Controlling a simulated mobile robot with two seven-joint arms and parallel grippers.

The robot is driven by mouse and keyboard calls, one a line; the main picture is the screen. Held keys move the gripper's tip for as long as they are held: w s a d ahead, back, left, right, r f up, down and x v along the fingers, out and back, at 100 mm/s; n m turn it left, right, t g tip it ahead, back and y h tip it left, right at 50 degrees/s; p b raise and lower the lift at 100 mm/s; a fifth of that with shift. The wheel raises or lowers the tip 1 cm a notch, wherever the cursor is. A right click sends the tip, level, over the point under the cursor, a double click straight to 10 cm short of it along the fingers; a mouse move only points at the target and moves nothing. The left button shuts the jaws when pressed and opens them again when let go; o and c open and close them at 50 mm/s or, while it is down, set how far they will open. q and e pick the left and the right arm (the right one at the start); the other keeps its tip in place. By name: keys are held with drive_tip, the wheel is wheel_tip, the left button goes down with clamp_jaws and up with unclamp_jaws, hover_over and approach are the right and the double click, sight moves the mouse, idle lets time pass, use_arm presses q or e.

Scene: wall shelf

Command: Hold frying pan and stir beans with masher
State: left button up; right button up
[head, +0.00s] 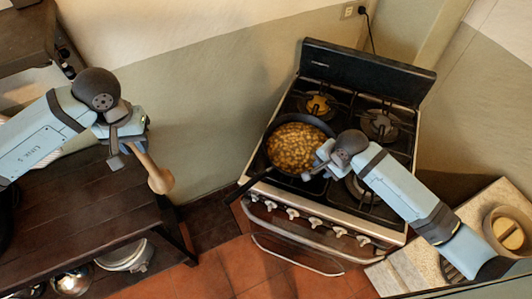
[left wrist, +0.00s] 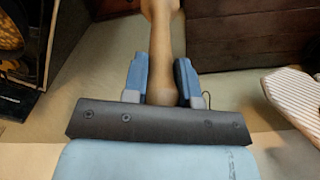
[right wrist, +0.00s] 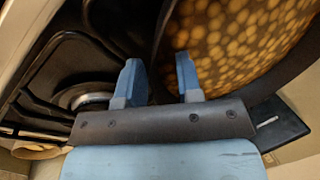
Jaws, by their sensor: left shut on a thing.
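The wooden masher (head: 158,180) is in my left gripper (head: 126,150), over the edge of the dark wooden table at left. In the left wrist view the masher's handle (left wrist: 163,35) lies between the two fingers. The black frying pan (head: 267,162) sits on the stove's front left burner, its handle pointing to the lower left. Beans (head: 295,145) fill the pan. My right gripper (head: 318,168) is at the pan's right rim. In the right wrist view its fingers (right wrist: 158,80) are apart, with the rim near the gap; contact cannot be told.
The stove (head: 365,70) has free burners behind and right of the pan, and knobs along its front. The dark wooden table (head: 85,205) stands at left. A light counter with a round pot (head: 507,230) is at right. Tiled floor lies between table and stove.

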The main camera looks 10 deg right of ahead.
clamp_jaws()
idle(2.4)
